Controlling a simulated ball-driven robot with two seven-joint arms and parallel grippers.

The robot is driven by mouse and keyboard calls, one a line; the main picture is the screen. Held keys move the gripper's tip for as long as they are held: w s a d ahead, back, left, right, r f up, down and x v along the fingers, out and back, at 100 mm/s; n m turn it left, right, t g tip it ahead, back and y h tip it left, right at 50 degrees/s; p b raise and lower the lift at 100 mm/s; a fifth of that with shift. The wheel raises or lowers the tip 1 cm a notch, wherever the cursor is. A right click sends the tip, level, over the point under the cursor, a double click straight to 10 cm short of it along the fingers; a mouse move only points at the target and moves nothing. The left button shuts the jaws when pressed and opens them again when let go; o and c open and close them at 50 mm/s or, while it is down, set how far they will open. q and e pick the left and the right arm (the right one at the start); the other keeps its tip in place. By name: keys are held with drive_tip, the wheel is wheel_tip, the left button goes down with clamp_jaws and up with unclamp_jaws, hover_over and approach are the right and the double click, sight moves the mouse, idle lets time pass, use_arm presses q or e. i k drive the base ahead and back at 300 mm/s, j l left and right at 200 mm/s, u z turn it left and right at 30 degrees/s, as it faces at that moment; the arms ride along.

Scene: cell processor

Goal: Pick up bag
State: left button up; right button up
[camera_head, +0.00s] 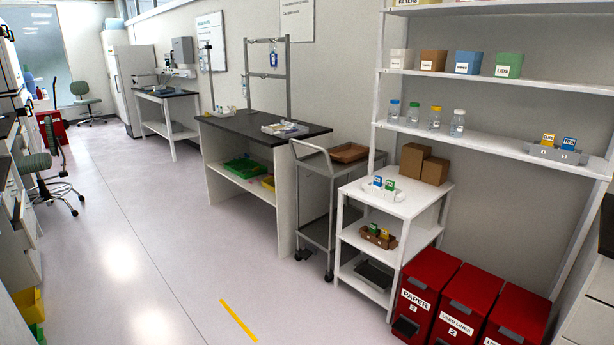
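A small blue-and-clear bag (273,59) hangs from the grey metal frame above the dark-topped bench, in the upper middle of the head view. A second small hanging item (204,62), perhaps also a bag, is on a stand farther back to the left; it is too small to tell. Neither of my grippers is in view, and nothing is seen touching the bag.
The dark-topped bench (226,129) stands along the wall with a grey cart (314,193) beside it. A white shelf stand (409,205) and red bins (468,304) are at right. Chairs (84,96) stand at left. The central floor (150,240) is clear.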

sight(294, 128)
drive_tip(key=i, duration=0.65)
drive_tip(key=i+u, duration=0.15)
drive_tip(key=i, duration=0.45)
drive_tip(key=i+l, duration=0.15)
drive_tip(key=i, duration=0.45)
drive_tip(key=i+l+u, duration=0.1)
drive_tip(key=i, duration=0.55)
drive_tip(key=i+l+u, duration=0.1)
drive_tip(key=i, duration=0.5)
drive_tip(key=i+l+u, duration=0.15)
drive_tip(key=i, duration=0.1)
